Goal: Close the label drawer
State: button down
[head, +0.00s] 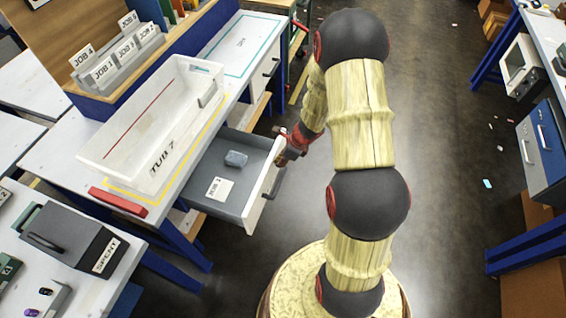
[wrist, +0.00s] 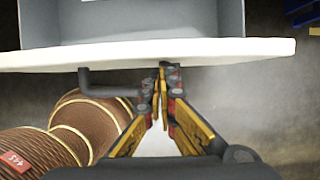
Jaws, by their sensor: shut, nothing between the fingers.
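The label drawer (head: 217,196) is pulled out from under the workbench in the head view, a grey box with a white front panel. A blue-grey block and a white card marked JOB 2 (head: 219,189) lie in it. A dark bar handle (head: 277,183) sticks out from its front. My gripper (head: 291,152) is at the drawer front, near its far end. In the wrist view my gripper (wrist: 160,68) is shut and empty, its tips close to the white front panel (wrist: 200,52), beside the end of the handle (wrist: 105,85). I cannot tell whether the tips touch.
A white tub marked TUB 7 (head: 128,150) stands on the bench above the drawer. A red bar (head: 118,202) lies at the bench's near edge. A box marked SPENT (head: 75,240) sits on the nearer table. The floor right of my arm is mostly clear.

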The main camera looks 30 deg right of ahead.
jog(key=w+a+p, duration=1.3)
jog(key=w+a, duration=0.3)
jog(key=w, duration=0.4)
jog(key=shift+w+p, duration=0.4)
jog(key=shift+a, duration=0.1)
